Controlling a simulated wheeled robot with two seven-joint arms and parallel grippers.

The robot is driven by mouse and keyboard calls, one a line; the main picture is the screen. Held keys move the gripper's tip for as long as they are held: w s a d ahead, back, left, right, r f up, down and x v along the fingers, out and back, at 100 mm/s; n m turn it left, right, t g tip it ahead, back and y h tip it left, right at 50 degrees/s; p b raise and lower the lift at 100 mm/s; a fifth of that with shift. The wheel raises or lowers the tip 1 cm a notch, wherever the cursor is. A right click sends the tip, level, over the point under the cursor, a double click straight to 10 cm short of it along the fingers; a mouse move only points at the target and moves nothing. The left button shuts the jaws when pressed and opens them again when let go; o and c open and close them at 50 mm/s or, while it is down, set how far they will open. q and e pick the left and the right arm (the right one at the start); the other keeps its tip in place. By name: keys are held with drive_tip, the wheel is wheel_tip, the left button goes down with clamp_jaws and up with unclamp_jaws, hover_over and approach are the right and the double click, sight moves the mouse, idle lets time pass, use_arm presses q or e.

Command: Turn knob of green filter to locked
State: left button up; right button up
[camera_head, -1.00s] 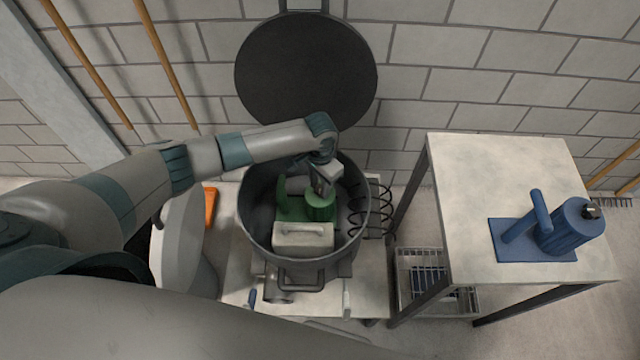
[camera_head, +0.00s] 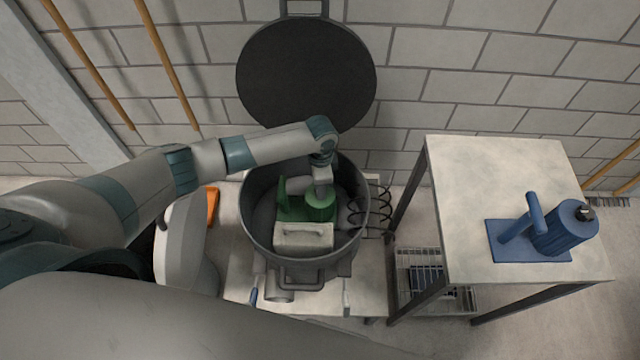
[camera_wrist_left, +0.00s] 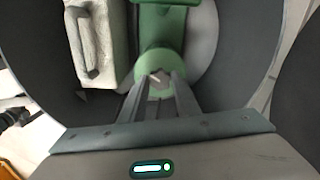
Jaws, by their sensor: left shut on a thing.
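The green filter (camera_head: 293,206) sits inside a dark round pot (camera_head: 252,232), with its base and round body facing up. In the left wrist view the green filter (camera_wrist_left: 160,32) shows its handle and round end, with a small light-grey knob (camera_wrist_left: 158,77) on top. My left gripper (camera_head: 322,190) reaches down into the pot from above. In the wrist view my left gripper (camera_wrist_left: 160,84) has its two fingers on either side of the knob, shut on it. Fingers and wrist hide the knob in the head view. My right gripper is not seen.
A pale block with a handle (camera_head: 303,236) lies in the pot beside the filter. The pot's round lid (camera_head: 306,72) stands open behind. A blue filter (camera_head: 565,232) is on the table (camera_head: 470,190) at right. A black coil (camera_head: 378,208) hangs at the pot's right side.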

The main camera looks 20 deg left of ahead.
use_arm(q)
drive_tip(key=m, duration=0.5)
drive_tip(key=shift+m, duration=0.3)
drive_tip(key=m, duration=0.5)
drive_tip(key=shift+m+b, duration=0.3)
drive_tip(key=o, duration=1.1)
drive_tip(key=shift+c, duration=0.2)
drive_tip(key=shift+r, duration=0.1)
wheel_tip(320, 180, up, 17)
drive_tip(key=b, duration=0.2)
drive_tip(key=shift+r+b, duration=0.15)
drive_tip(key=shift+b, duration=0.2)
